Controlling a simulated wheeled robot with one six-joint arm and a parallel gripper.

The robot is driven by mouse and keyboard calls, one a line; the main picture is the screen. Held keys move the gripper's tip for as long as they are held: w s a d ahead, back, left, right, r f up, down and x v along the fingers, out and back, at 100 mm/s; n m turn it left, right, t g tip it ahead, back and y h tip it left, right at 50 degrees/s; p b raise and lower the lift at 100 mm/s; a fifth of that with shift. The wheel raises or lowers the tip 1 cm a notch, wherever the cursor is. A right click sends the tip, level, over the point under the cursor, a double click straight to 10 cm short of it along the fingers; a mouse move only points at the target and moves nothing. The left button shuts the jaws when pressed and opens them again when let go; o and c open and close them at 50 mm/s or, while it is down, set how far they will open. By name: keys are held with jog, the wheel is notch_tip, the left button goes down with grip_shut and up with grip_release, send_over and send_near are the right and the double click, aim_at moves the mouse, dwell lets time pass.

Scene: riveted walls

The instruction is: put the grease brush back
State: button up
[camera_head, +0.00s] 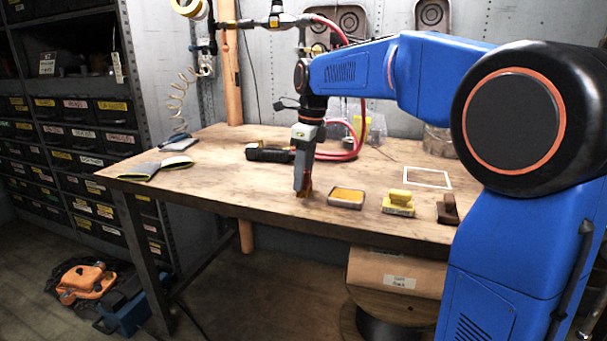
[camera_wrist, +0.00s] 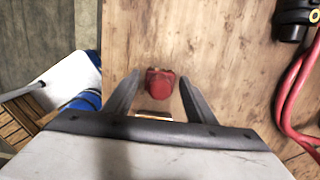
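My gripper (camera_head: 304,192) points straight down at the front part of the wooden workbench, left of a row of small items. In the wrist view its two fingers (camera_wrist: 160,85) are apart. Between them is a small red object (camera_wrist: 160,80), with a brassy strip (camera_wrist: 153,114) behind it; gaps show on both sides. It may be the grease brush, but its shape is mostly hidden. Right of the gripper are a shallow tin with yellow filling (camera_head: 347,197), a yellow-handled brush or block (camera_head: 398,203) and a dark brown handled block (camera_head: 448,208).
A white square outline (camera_head: 427,178) marks the bench (camera_head: 235,190) at the right. A black tool (camera_head: 268,153) with a red hose lies behind the gripper. Gloves (camera_head: 158,168) lie at the left. Clear containers (camera_head: 365,125) stand at the back. The left middle of the bench is free.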

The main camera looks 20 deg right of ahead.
aim_at(309, 172)
jog(key=shift+r, duration=0.1)
notch_tip(309, 172, up, 12)
jog(key=d, duration=0.1)
jog(key=s+d+f+n+t, duration=0.2)
jog(key=s+d+f+n, duration=0.1)
jog(key=s+f+n, duration=0.9)
jog(key=s+d+f+n+t+h, duration=0.1)
jog(key=s+d+f+n+t, duration=0.1)
jog(key=s+f+n, duration=1.1)
jog(key=s+d+f, duration=0.1)
jog(key=s+f, duration=0.1)
jog(key=s, duration=0.6)
jog(key=shift+s+f, duration=0.15)
jog(key=shift+s, duration=0.1)
